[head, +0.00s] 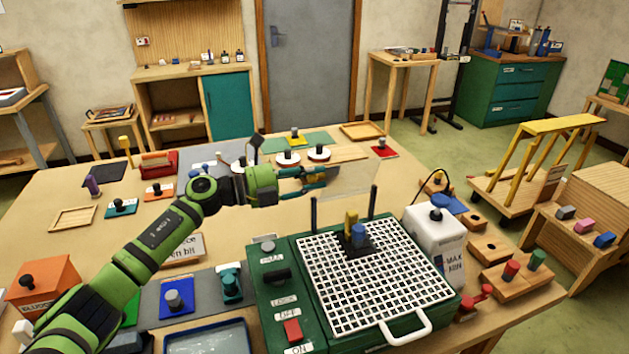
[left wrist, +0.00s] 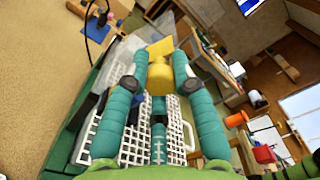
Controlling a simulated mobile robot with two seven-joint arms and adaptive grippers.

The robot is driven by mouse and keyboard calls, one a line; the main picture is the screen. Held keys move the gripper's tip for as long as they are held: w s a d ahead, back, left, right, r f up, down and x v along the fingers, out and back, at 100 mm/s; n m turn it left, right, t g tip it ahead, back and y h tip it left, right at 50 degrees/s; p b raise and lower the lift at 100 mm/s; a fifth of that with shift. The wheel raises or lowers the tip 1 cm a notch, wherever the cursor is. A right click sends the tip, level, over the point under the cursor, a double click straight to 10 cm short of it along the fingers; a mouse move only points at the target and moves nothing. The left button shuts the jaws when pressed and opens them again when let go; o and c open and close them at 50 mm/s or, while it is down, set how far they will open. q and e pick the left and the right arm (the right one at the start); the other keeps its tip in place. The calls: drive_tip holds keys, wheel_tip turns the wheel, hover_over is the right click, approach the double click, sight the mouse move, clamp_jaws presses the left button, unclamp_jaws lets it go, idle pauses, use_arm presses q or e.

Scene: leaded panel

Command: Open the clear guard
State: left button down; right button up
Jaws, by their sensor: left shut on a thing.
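The clear guard (head: 350,182) is a see-through panel standing raised and tilted above the back of a green grinder (head: 270,290) with a white grid top (head: 400,285). Two dark posts stand below it. My left gripper (head: 318,180) reaches in from the left at the panel's left part. Its teal fingers are shut on a yellow handle, which shows between the fingertips in the left wrist view (left wrist: 160,75). The handle's join to the panel is hard to see. My right gripper is not in view.
A yellow and blue piece (head: 356,235) stands on the grid under the guard. Blocks and trays crowd the table left and behind. A red switch (head: 292,330) is on the grinder's front left.

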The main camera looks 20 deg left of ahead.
use_arm(q)
drive_tip(key=shift+w+a+r+n+p, duration=0.2)
drive_tip(key=shift+w+a+n, duration=0.25)
drive_tip(key=shift+w+n, duration=0.35)
drive_tip(key=shift+w+a+r+n+p, duration=0.15)
drive_tip(key=shift+w+a+n, duration=0.35)
drive_tip(key=shift+n, duration=0.5)
drive_tip(key=c, duration=1)
unclamp_jaws()
drive_tip(key=shift+c, duration=0.2)
drive_tip(key=v, duration=1.2)
drive_tip(key=shift+d+f, duration=0.1)
drive_tip(key=shift+f, duration=0.05)
